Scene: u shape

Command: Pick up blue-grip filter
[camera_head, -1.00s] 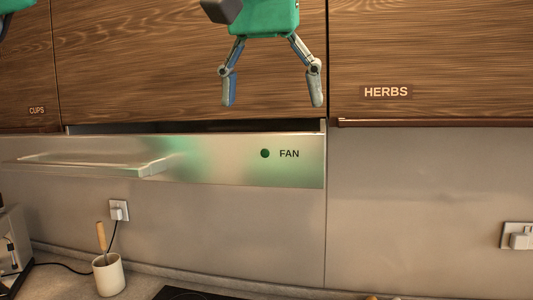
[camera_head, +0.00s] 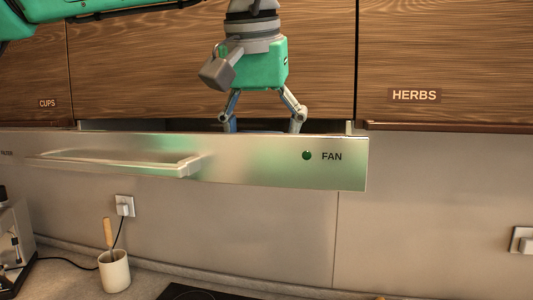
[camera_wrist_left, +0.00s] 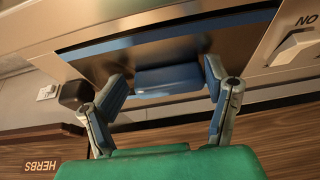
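The blue-grip filter shows in the left wrist view as a dark metallic panel with a blue edge (camera_wrist_left: 140,42) and a raised blue grip (camera_wrist_left: 168,80). My left gripper (camera_wrist_left: 165,72) is open, with one finger on each side of the blue grip. I see no clear contact between the fingers and the grip. In the head view my left gripper (camera_head: 263,124) points down, its fingertips partly hidden behind the fan hood's front panel (camera_head: 240,165). The filter is hidden there. My right gripper is not in view.
Wooden cabinets labelled cups (camera_head: 47,104) and herbs (camera_head: 414,96) hang above and beside the hood. The hood has a bar handle (camera_head: 120,163) in front. A white pot (camera_head: 114,271) with a wooden-handled tool stands on the counter below.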

